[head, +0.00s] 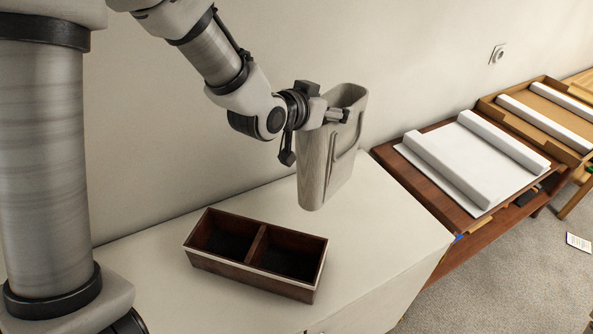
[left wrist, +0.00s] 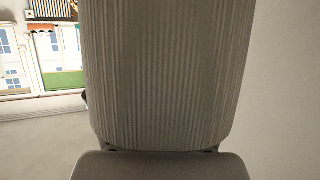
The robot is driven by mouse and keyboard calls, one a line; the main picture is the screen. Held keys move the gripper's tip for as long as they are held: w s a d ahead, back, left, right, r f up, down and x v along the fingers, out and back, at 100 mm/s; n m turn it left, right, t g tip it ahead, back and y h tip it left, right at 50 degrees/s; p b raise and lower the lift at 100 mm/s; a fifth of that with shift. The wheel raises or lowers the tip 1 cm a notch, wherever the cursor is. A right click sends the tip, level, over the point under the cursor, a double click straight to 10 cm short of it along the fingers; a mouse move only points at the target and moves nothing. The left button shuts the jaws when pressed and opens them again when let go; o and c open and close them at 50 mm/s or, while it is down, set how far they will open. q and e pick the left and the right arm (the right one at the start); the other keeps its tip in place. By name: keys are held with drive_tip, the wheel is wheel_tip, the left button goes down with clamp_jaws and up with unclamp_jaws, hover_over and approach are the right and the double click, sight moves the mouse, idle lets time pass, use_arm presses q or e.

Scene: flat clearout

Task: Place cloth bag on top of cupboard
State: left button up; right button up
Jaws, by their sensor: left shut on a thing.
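The cloth bag (head: 316,168) is grey-beige, upright, with an open top and a handle on its side. My left gripper (head: 338,116) is shut on the bag near its upper part. The bag hangs over the white cupboard (head: 375,230); I cannot tell whether its base touches the top. In the left wrist view the ribbed side of the bag (left wrist: 165,75) fills the middle and hides most of what is beyond. My right gripper is not in view.
A dark wooden two-compartment box (head: 258,246) sits on the cupboard top, in front of the bag. Bare top lies right of the box. The wall is close behind. A brown table (head: 405,165) with white foam pieces (head: 480,145) stands to the right.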

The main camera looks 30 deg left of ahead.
use_arm(q)
drive_tip(key=f, duration=0.5)
drive_tip(key=f+p, duration=0.1)
drive_tip(key=f, duration=0.3)
drive_tip(key=f+p, duration=0.1)
drive_tip(key=f, duration=0.4)
drive_tip(key=shift+s+d+f, duration=0.1)
drive_tip(key=shift+s+f, duration=0.2)
drive_tip(key=shift+s, duration=0.05)
drive_tip(key=shift+w+f, duration=0.25)
drive_tip(key=shift+s, duration=0.2)
drive_tip(key=o, duration=1.5)
drive_tip(key=shift+o, duration=0.9)
drive_tip(key=shift+w+f, duration=0.1)
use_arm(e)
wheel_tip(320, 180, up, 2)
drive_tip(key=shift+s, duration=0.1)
